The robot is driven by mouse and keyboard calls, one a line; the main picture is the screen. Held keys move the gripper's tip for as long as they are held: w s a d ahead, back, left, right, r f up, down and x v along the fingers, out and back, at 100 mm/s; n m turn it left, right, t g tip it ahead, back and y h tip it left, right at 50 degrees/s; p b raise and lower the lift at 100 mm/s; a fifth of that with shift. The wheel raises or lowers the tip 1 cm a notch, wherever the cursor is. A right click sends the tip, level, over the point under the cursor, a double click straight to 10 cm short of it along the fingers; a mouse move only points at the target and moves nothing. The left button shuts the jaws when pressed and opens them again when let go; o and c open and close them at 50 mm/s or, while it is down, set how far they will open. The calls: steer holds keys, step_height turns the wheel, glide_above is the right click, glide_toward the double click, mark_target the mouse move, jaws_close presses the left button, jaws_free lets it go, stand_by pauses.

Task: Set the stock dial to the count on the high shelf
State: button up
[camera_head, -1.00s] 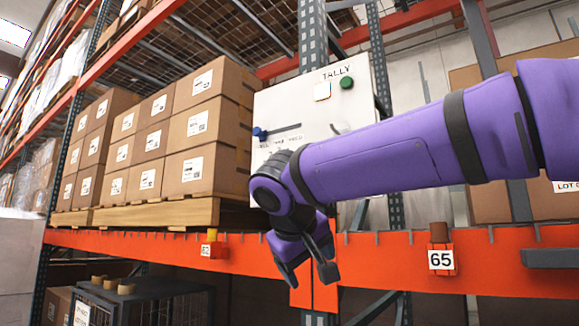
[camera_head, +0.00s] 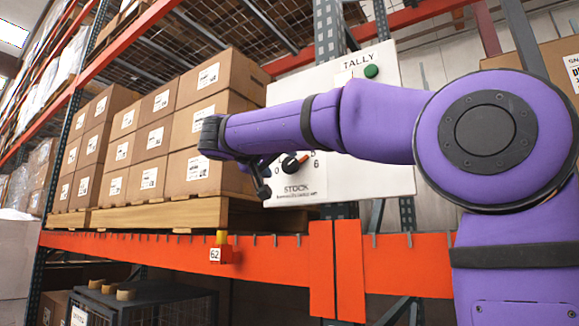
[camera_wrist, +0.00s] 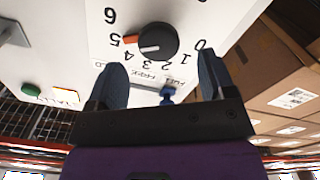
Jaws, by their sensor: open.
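The stock dial (camera_head: 292,165) is a black knob on a white panel (camera_head: 350,185) lettered TALLY and STOCK. In the wrist view the dial (camera_wrist: 158,40) is upside down, with numbers from 0 to 6 around it. Its orange mark sits by the 5; a small white line also shows on its face. My gripper (camera_head: 258,178) is just left of the dial in the head view. In the wrist view my gripper (camera_wrist: 162,65) is open and empty, its fingers apart on either side of the view, with the dial beyond them. My arm hides part of the panel.
Stacked labelled cartons (camera_head: 140,140) stand on a wooden pallet (camera_head: 165,213) left of the panel. An orange beam (camera_head: 270,260) runs below. The high shelf's count is not readable.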

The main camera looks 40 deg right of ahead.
mark_target(288, 164)
steer(key=shift+x, duration=2.8)
steer(key=c, duration=0.9)
